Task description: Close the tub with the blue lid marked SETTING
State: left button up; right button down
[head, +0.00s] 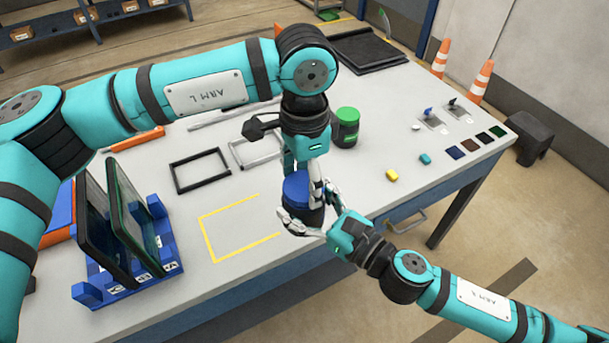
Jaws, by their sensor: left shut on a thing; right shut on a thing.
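A dark tub (312,215) is near the middle of the table's front part, with the blue lid (296,188) at its top. No marking on the lid can be read. My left gripper (303,182) reaches down from above and is shut on the blue lid. My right gripper (308,222) comes in from the lower right and is shut around the tub's side. The fingers hide part of the lid and tub, so I cannot tell whether the lid is fully seated or whether the tub touches the table.
A dark tub with a green lid (347,115) stands behind. A blue rack (130,285) holds upright panels at the left. Black (200,170) and grey frames, a yellow outline (207,240) and small yellow and teal pieces lie on the table (370,225). Orange cones stand beyond it.

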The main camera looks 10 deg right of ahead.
pick_arm(q)
jog(key=o, duration=0.7)
jog(key=shift+r, duration=0.1)
jog(key=shift+r, duration=2.2)
jog(key=shift+c, duration=0.2)
